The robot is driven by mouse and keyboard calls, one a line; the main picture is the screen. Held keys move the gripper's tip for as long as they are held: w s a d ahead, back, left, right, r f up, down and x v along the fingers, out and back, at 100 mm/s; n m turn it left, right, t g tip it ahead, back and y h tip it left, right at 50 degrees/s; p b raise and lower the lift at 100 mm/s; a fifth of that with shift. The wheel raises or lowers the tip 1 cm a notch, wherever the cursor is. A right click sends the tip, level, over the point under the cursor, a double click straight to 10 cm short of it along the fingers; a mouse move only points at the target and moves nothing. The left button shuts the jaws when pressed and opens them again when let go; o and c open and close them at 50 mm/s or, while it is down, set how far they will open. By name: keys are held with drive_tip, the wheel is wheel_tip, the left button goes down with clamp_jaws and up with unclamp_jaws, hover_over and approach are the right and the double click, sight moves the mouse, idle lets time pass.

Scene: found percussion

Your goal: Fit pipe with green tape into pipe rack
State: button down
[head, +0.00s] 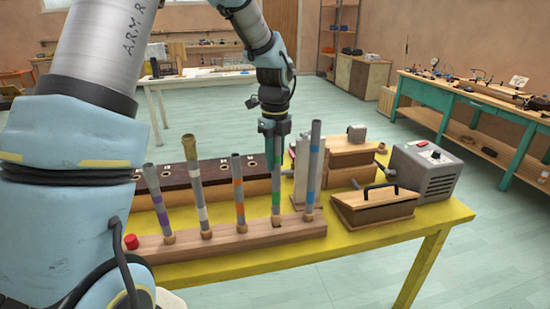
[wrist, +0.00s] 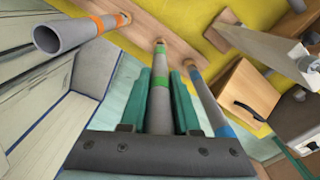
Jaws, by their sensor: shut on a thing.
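The grey pipe with green tape (head: 276,199) stands upright in my gripper (head: 276,150), which is shut on its upper part. In the wrist view the pipe with its green band (wrist: 160,58) runs between the two green fingers (wrist: 160,85). Its lower end meets a tan collar on the light wooden pipe rack (head: 255,234), between the orange-taped and blue-taped pipes. How deep it sits in the collar I cannot tell. The rack (wrist: 140,28) also holds pipes with purple (head: 158,203), white (head: 197,195), orange (head: 239,195) and blue tape (head: 312,170).
A dark-topped long box (head: 210,178) with holes lies behind the rack on the yellow table (head: 380,236). A wooden box with a black handle (head: 375,206) and a grey machine (head: 428,170) stand to the right. A red button (head: 131,241) is at the left.

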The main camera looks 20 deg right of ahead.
drive_tip(key=shift+f+b, duration=0.35)
drive_tip(key=shift+f, duration=0.5)
drive_tip(key=c, duration=0.6)
unclamp_jaws()
drive_tip(key=shift+o, duration=0.2)
wheel_tip(320, 180, up, 10)
drive_tip(key=b, duration=0.2)
drive_tip(key=shift+b, duration=0.3)
drive_tip(key=shift+r, duration=0.4)
drive_tip(key=shift+s, duration=0.1)
